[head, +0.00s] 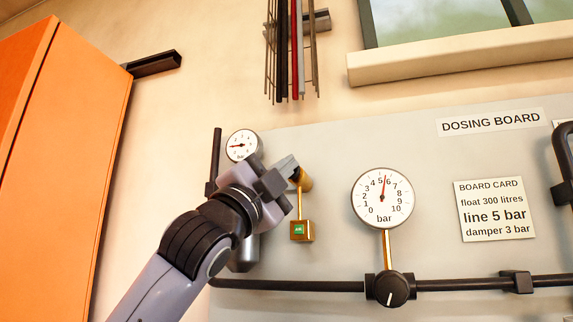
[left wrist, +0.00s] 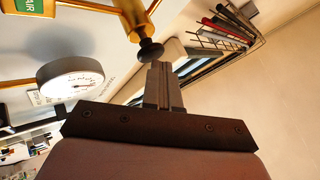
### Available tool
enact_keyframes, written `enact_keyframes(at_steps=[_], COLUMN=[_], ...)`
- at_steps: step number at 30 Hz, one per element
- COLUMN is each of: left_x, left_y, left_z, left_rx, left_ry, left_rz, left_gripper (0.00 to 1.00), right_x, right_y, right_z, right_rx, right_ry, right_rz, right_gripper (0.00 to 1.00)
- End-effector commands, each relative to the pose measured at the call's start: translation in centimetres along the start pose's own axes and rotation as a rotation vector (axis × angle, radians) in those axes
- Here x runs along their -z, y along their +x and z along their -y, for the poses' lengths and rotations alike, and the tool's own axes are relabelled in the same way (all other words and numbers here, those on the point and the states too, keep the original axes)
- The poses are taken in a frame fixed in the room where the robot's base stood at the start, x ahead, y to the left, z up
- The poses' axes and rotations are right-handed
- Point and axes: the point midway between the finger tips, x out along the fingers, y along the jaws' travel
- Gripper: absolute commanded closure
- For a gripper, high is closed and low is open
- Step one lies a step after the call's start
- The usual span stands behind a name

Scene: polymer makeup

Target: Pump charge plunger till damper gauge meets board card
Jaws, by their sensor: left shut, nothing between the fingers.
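The damper gauge (head: 242,145) is a small white dial at the upper left of the board. Its needle points left, and the small numbers are hard to read. The board card (head: 496,209) reads float 300 litres, line 5 bar, damper 3 bar. The charge plunger shows in the left wrist view as a black knob (left wrist: 150,51) on a brass body (left wrist: 139,22). My left gripper (left wrist: 160,68) is shut and empty, its fingertips right at the knob; I cannot tell whether they touch. In the head view my left gripper (head: 289,165) hides the knob and covers part of the brass body (head: 304,180).
A brass block with a green AIR label (head: 301,231) hangs below the brass body. A larger bar gauge (head: 382,198) reads between 5 and 6, above a black valve knob (head: 389,289) on a dark pipe. A wire rack (head: 291,50) hangs above; an orange cabinet (head: 55,170) stands left.

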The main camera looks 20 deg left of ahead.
Motion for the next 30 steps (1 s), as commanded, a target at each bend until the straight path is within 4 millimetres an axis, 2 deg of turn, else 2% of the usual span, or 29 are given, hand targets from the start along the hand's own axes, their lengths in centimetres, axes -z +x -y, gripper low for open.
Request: enact_keyframes(at_steps=[22, 30], left_x=[-0.47, 0.14], left_y=[0.43, -0.5], left_z=[-0.46, 0.06], left_rx=[-0.004, -0.003], left_ry=[0.0, -0.001], left_rz=[0.004, 0.003], left_gripper=[1.0, 1.0], right_x=[-0.01, -0.49], right_y=[0.0, 0.35], right_z=[0.0, 0.0], right_rx=[0.0, 0.0], right_ry=[0.0, 0.0], right_rz=[0.0, 0.0], right_gripper=[1.0, 1.0])
